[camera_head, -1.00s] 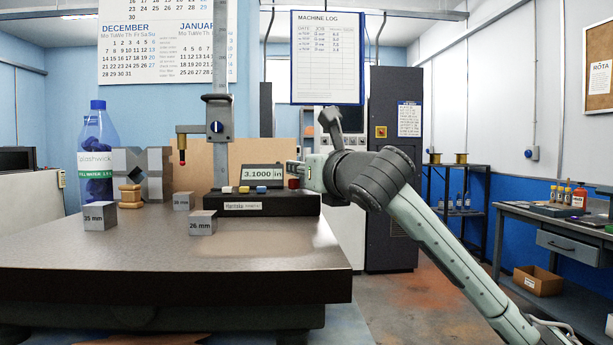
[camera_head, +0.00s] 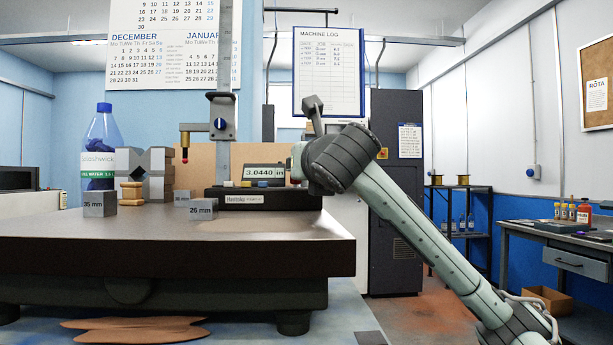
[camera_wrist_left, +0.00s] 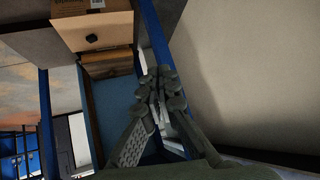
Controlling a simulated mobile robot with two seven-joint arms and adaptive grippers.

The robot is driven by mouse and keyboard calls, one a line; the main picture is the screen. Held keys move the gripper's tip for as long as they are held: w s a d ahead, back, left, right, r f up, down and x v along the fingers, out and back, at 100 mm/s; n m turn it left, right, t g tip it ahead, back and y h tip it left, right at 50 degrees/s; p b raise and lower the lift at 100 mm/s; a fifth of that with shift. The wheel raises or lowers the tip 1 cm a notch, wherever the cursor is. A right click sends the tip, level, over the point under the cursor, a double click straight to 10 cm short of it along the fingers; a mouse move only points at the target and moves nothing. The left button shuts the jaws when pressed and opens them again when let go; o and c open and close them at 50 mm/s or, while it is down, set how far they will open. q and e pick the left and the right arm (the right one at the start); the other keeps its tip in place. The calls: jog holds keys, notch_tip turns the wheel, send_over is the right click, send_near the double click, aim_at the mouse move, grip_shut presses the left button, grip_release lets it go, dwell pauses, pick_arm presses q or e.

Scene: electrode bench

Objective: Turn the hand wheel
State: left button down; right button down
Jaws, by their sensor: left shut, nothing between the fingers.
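A height gauge (camera_head: 263,199) stands on the dark surface plate (camera_head: 170,252). Its display (camera_head: 264,173) reads 3.0440 in. I cannot make out the hand wheel; my right arm covers the right end of the gauge. My right gripper (camera_head: 298,161) is at that end, mostly hidden behind my wrist, so its fingers cannot be judged. My left gripper (camera_wrist_left: 163,88) shows only in the left wrist view, shut and empty, away from the gauge.
Steel blocks marked 35 mm (camera_head: 100,204) and 26 mm (camera_head: 202,209) stand on the plate, with a bottle (camera_head: 101,150) behind. A workbench (camera_head: 560,238) is at the right.

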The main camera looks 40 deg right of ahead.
jog(key=shift+a+f+h+b, duration=0.1)
jog(key=shift+f+h+b, duration=0.2)
jog(key=shift+b, duration=0.35)
pick_arm(q)
jog(key=w+d+r+t+h+b, duration=0.1)
jog(key=w+d+r+t+h, duration=0.4)
jog(key=d+r, duration=0.45)
pick_arm(e)
jog(key=shift+m+g+h, duration=0.3)
jog(key=shift+m, duration=0.1)
jog(key=shift+g+h+b, duration=0.3)
jog(key=shift+h+b, duration=0.1)
jog(key=shift+b, duration=0.55)
jog(key=shift+a+m+b, duration=0.1)
jog(key=shift+m+b, duration=0.4)
jog(key=shift+b, duration=0.2)
pick_arm(q)
jog(key=s+r+t+h+b, duration=0.1)
jog(key=s+r+t, duration=0.3)
jog(key=r+t, duration=0.6)
jog(key=shift+d+r+m+h, duration=0.35)
jog(key=shift+r+h, duration=0.45)
jog(key=shift+r, duration=2)
pick_arm(e)
jog(key=shift+w+g+h, duration=0.1)
jog(key=shift+g+h, duration=0.3)
jog(key=shift+h, duration=0.2)
pick_arm(q)
jog(key=shift+t, duration=0.3)
